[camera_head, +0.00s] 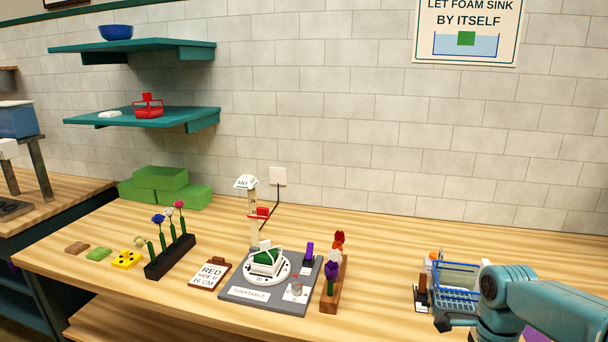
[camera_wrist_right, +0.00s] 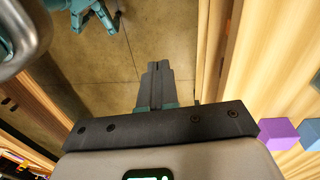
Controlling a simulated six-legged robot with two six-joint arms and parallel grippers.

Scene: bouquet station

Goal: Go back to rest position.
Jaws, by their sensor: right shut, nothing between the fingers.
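My right arm enters the head view from the lower right, its teal links in front of the blue wire basket (camera_head: 458,280). In the right wrist view my right gripper (camera_wrist_right: 157,70) has its two dark fingers together, with nothing between them. Below the fingers is the floor (camera_wrist_right: 160,25), beside a wooden edge. I cannot make out the right fingertips in the head view.
The wooden table (camera_head: 390,245) carries a turntable board (camera_head: 262,297), a dark flower rack (camera_head: 170,257), a brown flower rack (camera_head: 334,285), a clipboard (camera_head: 210,274) and green foam blocks (camera_head: 165,187). In the wrist view a purple cube (camera_wrist_right: 278,135) and a blue cube (camera_wrist_right: 311,134) lie right.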

